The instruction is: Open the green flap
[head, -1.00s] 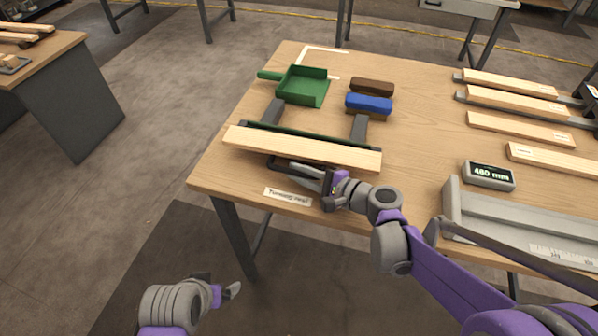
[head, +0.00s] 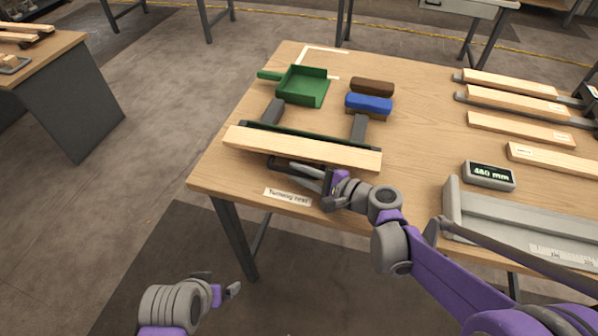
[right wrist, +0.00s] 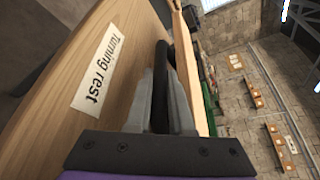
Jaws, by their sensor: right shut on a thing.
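A narrow dark green strip (head: 312,140), which looks like the flap, runs along the far side of a pale wooden board (head: 300,149); the board hides most of it. The board lies across the dark supports of the turning rest. My right gripper (head: 298,172) is at the board's near side, shut on a dark bar (head: 284,163) like a handle. In the right wrist view its grey fingers stand on both sides of the dark bar (right wrist: 160,88). My left gripper (head: 222,291) hangs in front of the table, away from the rest; its jaw opening is unclear.
A "Turning rest" label (head: 287,197) is on the table's near edge. A green dustpan (head: 303,87), a blue block-shaped brush (head: 369,103) and a brown one (head: 372,86) lie behind. A 480 mm display (head: 489,175), a grey channel (head: 520,222) and several boards are on the right.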

